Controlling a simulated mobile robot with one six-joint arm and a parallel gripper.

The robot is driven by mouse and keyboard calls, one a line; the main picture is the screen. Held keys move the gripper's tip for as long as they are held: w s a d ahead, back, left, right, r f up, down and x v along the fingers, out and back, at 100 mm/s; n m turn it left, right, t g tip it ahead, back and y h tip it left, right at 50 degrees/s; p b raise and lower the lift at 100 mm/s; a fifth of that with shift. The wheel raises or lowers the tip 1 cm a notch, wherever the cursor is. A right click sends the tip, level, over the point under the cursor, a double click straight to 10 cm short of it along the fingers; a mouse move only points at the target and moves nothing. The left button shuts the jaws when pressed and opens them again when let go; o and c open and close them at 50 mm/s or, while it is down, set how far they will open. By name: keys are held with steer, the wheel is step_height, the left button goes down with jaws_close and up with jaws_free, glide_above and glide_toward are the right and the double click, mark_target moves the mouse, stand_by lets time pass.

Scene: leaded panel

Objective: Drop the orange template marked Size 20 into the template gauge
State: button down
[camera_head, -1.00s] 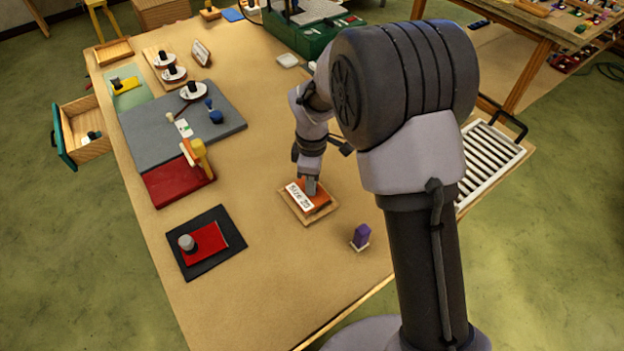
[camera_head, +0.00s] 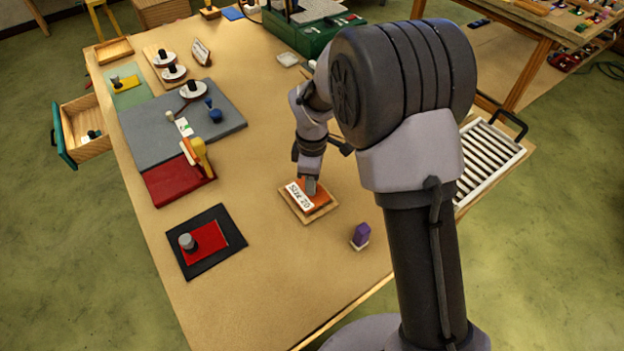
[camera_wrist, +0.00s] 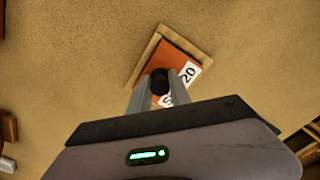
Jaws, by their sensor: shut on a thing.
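The orange template (camera_head: 314,184) carries a white label reading "Size 20" along its edge. It also shows in the wrist view (camera_wrist: 176,55), where its black knob (camera_wrist: 160,80) sits between my fingers. My gripper (camera_head: 311,188) is shut on this knob. The template gauge, a shallow wooden frame (camera_head: 305,218), lies on the table directly under the template. In the wrist view the gauge's rim (camera_wrist: 142,58) shows along the template's left and upper sides. The template lies over the gauge's opening; I cannot tell whether it is fully down inside it.
A purple block (camera_head: 361,234) on a pale base stands right of the gauge, near the table edge. A black mat (camera_head: 187,260) with a red plate (camera_head: 212,243) and grey knob lies to the left. Bare table surrounds the gauge.

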steer(key=shift+f+b, duration=0.45)
steer(key=shift+f, duration=0.35)
steer(key=c, duration=1.1)
jaws_free()
steer(key=shift+r, duration=0.1)
step_height(320, 180, up, 17)
steer(key=p, duration=0.5)
steer(key=shift+r+p, duration=0.2)
steer(key=shift+p, duration=0.15)
